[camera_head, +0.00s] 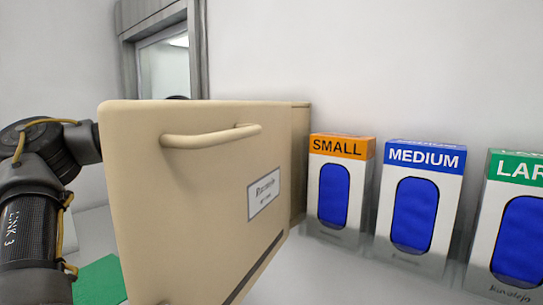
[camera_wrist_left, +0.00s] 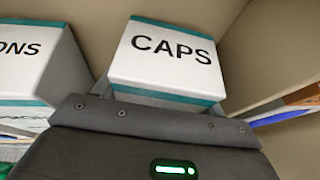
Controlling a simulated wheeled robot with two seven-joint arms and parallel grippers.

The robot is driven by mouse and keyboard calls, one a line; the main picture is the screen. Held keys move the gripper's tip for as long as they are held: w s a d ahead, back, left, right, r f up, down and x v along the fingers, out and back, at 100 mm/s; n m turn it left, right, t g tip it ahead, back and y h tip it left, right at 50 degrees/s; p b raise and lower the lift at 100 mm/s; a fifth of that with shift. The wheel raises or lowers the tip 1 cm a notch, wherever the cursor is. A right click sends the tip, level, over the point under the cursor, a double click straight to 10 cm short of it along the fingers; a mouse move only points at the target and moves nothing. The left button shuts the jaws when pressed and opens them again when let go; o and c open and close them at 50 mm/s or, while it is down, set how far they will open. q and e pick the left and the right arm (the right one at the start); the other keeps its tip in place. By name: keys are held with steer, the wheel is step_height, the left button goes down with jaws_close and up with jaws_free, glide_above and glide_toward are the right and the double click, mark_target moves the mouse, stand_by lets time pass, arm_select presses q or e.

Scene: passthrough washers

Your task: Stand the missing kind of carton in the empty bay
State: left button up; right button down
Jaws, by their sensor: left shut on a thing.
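In the left wrist view a white carton marked CAPS (camera_wrist_left: 168,58), with teal edges, sits at the jaws of my left gripper (camera_wrist_left: 155,106). The gripper is shut on it; the fingertips are mostly hidden. A similar carton, its label ending in ONS (camera_wrist_left: 25,55), is to the left of it. In the head view the gripper and both cartons are hidden behind a beige door or panel (camera_head: 205,195); only my left arm shows at the left. My right gripper is not in view. I cannot make out an empty bay.
The beige panel has a bar handle (camera_head: 212,136) and a small label. To its right stand cartons marked SMALL (camera_head: 340,185), MEDIUM (camera_head: 418,205) and LAR, cut off (camera_head: 515,222). A green patch (camera_head: 98,282) lies at lower left. Beige walls (camera_wrist_left: 225,25) surround the CAPS carton.

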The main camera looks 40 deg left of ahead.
arm_select(q)
steer(key=shift+w+f, duration=0.1)
steer(key=shift+f, duration=0.1)
steer(key=o, duration=1.3)
steer(key=b+v, duration=0.5)
steer(key=v, duration=0.6)
steer(key=shift+b, duration=0.3)
